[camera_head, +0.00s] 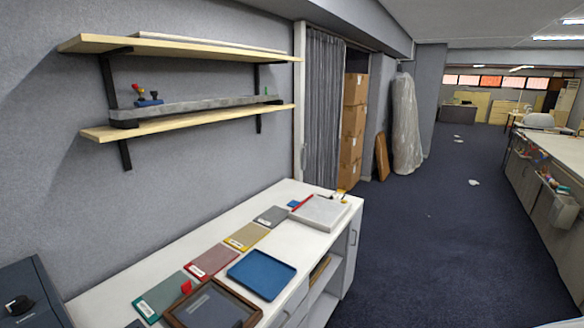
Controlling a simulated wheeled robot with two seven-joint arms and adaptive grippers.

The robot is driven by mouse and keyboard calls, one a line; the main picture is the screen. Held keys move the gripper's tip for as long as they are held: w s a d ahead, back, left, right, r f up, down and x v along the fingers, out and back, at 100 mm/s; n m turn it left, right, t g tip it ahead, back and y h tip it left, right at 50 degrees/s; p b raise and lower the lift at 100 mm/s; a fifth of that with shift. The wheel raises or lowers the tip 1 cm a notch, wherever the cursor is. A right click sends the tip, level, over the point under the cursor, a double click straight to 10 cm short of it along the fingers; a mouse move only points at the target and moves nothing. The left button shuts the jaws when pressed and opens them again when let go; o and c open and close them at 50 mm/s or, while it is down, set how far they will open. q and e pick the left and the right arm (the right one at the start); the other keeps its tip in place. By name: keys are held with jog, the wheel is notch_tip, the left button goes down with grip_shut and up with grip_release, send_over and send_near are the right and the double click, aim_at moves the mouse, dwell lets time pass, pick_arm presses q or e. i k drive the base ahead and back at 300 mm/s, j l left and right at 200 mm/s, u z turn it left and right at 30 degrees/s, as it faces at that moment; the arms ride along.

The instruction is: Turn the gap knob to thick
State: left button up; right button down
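A dark blue-grey box (32,280) stands at the lower left and is cut off by the frame edge. A black round knob (18,305) sits on its face, with small light lettering below that is too small to read. I cannot tell whether this is the gap knob or what setting it points to. Neither of my grippers shows in the head view.
A white counter (170,258) runs along the wall with several coloured flat panels, a blue tray (261,274), a brown-framed panel (212,306) and a white flat box (321,211). Two wooden shelves hang above; the lower (190,122) holds a long grey bar. Carpet (430,240) is open at right.

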aim_at(18, 307)
jog(key=u, duration=2.1)
